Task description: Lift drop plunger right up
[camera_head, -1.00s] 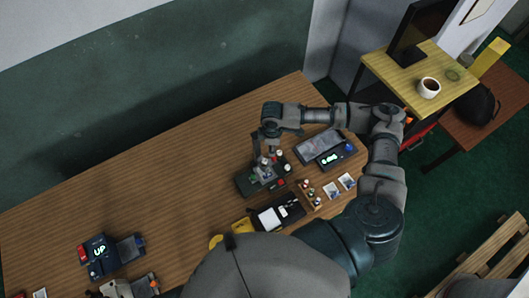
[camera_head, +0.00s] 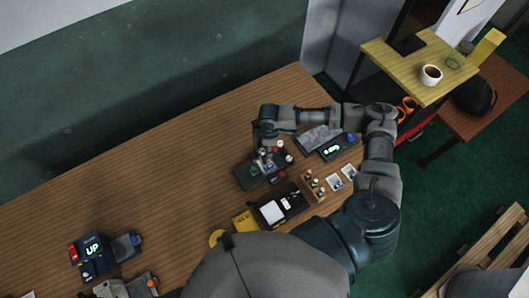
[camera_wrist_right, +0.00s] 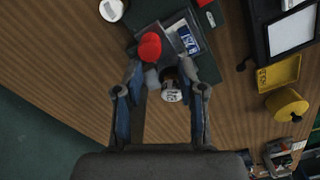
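A dark drop device (camera_head: 246,177) stands on the wooden table in the head view, with small white, red and blue parts on top. My right gripper (camera_head: 264,152) points down over it and hides part of it. In the right wrist view, my right gripper (camera_wrist_right: 162,72) has its two fingers apart. A round white-topped part with dark print (camera_wrist_right: 171,95) lies between them in the picture, and a red knob (camera_wrist_right: 149,47) shows by the left fingertip. I cannot tell whether a finger touches either part, or which is the plunger.
A black tray (camera_head: 292,203), a small bottle rack (camera_head: 314,187), a grey tray (camera_head: 312,138) and a box with a green display (camera_head: 332,148) crowd the right side. A device reading "UP" (camera_head: 92,249) stands at the left. The middle of the table is clear.

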